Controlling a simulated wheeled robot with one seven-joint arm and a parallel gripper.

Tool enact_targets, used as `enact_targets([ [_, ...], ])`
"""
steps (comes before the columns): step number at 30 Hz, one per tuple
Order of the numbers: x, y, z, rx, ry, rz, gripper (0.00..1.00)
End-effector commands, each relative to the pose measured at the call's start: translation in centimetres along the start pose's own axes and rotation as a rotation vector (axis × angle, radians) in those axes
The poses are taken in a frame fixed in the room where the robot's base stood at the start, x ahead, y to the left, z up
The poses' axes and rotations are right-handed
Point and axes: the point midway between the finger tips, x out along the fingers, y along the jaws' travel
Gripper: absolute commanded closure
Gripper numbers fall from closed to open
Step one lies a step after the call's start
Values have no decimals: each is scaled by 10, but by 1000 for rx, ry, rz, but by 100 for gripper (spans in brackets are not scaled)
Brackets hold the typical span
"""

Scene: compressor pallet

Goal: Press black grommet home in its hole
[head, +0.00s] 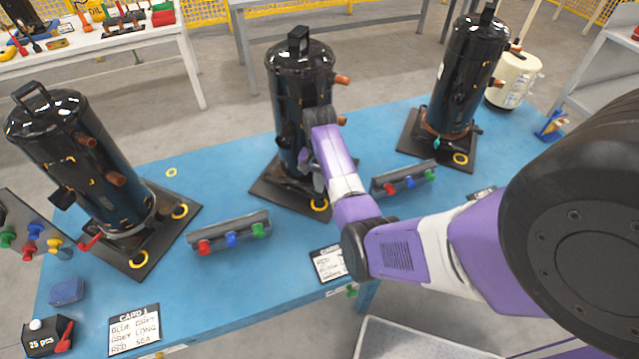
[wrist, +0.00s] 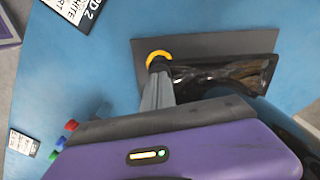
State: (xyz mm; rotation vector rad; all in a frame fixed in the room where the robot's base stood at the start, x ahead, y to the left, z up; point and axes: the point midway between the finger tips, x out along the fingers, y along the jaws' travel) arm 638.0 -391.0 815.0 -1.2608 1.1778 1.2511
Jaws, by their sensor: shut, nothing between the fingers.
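The middle compressor (head: 300,85) is a glossy black cylinder on a dark base plate (head: 268,192). A yellow ring (head: 319,205) marks the front right corner of that plate. The yellow ring also shows in the wrist view (wrist: 157,54). My gripper (wrist: 157,76) is shut, with its fingers pointing at this ring. A small black piece (wrist: 158,63) shows at the fingertips inside the ring. It looks like the grommet, but the fingertips partly hide it. I cannot tell how deep it sits or whether the fingers touch it. In the head view my arm hides most of the gripper.
Black compressors stand at left (head: 80,165) and right (head: 463,75). Grey racks with coloured plugs lie left (head: 229,232) and right (head: 404,180) of my arm. Cards, including CARD 1 (head: 134,329), lie along the front of the blue table (head: 180,290).

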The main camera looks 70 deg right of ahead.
Motion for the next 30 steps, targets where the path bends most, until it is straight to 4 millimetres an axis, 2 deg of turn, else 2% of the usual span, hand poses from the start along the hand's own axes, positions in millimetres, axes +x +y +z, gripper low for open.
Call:
enact_targets([
  [1, 0, 5, 3, 2, -7, 9, 100],
  [12, -38, 2, 1, 1, -5, 5, 100],
  [20, -49, 1, 0, 1, -2, 3, 100],
  [30, -99, 1, 0, 1, -1, 3, 100],
])
